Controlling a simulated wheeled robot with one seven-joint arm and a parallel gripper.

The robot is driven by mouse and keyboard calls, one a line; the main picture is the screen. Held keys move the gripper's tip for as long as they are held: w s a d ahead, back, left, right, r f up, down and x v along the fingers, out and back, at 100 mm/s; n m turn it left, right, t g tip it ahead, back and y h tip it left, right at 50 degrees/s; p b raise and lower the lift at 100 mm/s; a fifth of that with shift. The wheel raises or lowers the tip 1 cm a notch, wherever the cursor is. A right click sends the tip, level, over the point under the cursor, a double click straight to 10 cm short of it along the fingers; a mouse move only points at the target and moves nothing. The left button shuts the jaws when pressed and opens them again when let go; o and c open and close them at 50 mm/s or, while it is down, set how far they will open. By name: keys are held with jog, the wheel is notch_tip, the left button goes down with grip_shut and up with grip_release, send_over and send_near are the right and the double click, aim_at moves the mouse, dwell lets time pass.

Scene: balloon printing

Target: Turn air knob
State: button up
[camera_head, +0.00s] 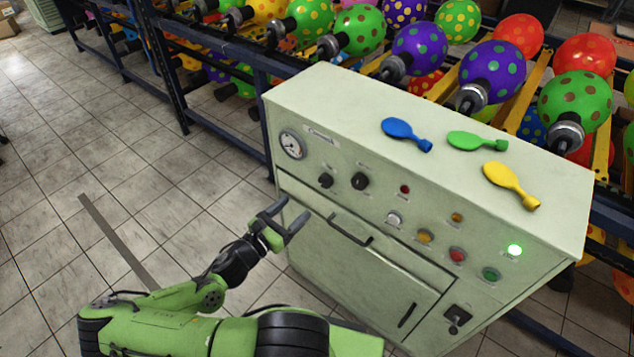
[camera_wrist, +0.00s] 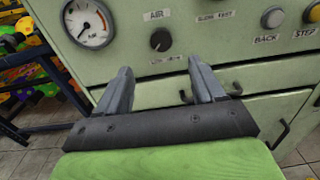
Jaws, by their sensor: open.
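The air knob (camera_head: 326,180) is a small black round knob on the front of the pale green cabinet (camera_head: 430,170), just right of the pressure gauge (camera_head: 291,145). In the wrist view the knob (camera_wrist: 160,40) sits under an "AIR" label, between and beyond the fingertips. My gripper (camera_head: 288,214) is open and empty, below and in front of the knob, apart from it. Its two grey fingers (camera_wrist: 160,70) point at the panel. The knob is fully visible in both views.
A second black knob (camera_head: 360,181) sits close to the right. A drawer handle (camera_head: 350,230) juts out below. Three flat balloons, including a blue one (camera_head: 406,134), lie on top. Dotted balloons fill the racks behind.

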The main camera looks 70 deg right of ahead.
aim_at(323, 182)
jog(key=x, duration=1.2)
jog(key=shift+a+b, duration=0.1)
jog(key=shift+b, duration=0.2)
jog(key=shift+c, duration=0.3)
jog(key=c, duration=1)
